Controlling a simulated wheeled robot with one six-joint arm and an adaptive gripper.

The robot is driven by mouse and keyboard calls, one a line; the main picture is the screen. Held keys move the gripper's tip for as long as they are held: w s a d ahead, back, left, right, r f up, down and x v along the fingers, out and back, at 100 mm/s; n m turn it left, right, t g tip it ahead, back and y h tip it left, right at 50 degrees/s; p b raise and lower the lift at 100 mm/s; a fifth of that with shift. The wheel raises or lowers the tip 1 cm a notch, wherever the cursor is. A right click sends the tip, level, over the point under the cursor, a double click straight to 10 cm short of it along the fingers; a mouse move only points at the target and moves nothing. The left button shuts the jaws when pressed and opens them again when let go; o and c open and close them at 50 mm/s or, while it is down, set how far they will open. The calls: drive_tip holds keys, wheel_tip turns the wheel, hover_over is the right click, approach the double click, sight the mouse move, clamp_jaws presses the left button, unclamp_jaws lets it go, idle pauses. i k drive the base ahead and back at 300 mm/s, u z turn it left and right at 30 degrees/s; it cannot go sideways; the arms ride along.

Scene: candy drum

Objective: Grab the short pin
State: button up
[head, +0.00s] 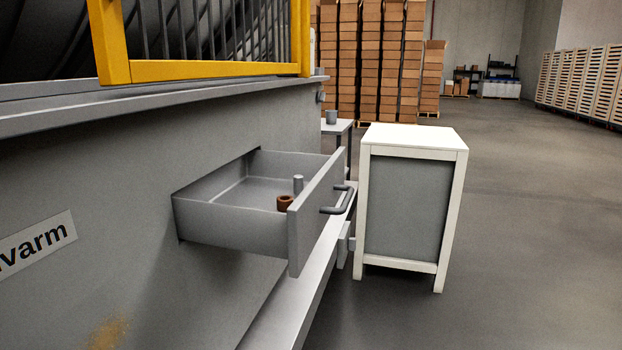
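My gripper does not show in the head view.
A grey ledge (290,310) runs below the drawer. A white-framed cabinet (405,210) stands just right of it. A small table with a grey cup (331,117) is behind. A yellow guard frame (200,70) is above. Open floor lies at right.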

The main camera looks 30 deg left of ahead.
sight(298, 179)
drive_tip(key=i, duration=1.15)
drive_tip(key=u, duration=1.65)
